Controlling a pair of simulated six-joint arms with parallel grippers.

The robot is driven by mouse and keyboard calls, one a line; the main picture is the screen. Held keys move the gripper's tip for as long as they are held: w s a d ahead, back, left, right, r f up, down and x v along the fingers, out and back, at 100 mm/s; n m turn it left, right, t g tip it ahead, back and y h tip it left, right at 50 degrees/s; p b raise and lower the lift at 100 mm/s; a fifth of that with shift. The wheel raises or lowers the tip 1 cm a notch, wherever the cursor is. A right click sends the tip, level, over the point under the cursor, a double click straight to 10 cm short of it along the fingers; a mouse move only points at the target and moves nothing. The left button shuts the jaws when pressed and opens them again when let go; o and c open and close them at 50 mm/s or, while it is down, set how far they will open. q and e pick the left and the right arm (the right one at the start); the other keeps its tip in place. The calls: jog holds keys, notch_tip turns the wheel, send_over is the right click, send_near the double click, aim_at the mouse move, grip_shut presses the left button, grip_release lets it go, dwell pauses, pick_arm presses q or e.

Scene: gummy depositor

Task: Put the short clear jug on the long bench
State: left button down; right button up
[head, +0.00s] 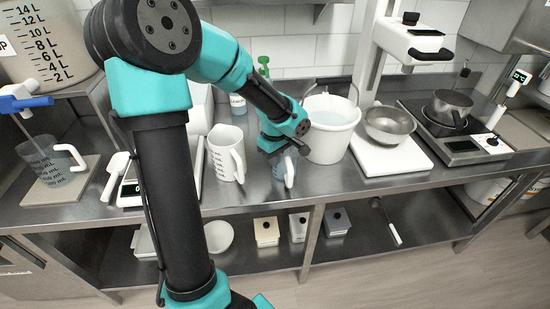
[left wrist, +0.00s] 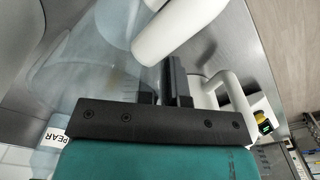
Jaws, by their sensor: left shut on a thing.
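The short clear jug (head: 288,172) is at the front middle of the long steel bench (head: 330,190), just below my left gripper (head: 284,150). My left gripper is shut on it, and the arm hides part of it in the head view. In the left wrist view the clear wall of the jug (left wrist: 90,65) fills the left side, with a thick white handle (left wrist: 180,28) by the dark fingers (left wrist: 175,80). Whether its base touches the bench or is slightly above it, I cannot tell. My right gripper is not in view.
A white jug (head: 222,155) stands just left of the held jug, and a white bucket (head: 330,135) stands behind right. Farther right are a metal bowl (head: 388,125) on a white scale and a hob with a pot (head: 450,105). Another clear jug (head: 50,165) stands far left.

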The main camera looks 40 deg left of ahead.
pick_arm(q)
jog(key=shift+f, duration=0.15)
jog(key=c, duration=1.2)
grip_release()
jog(key=shift+c, duration=0.2)
notch_tip(320, 180, up, 12)
jog(key=shift+r, duration=0.15)
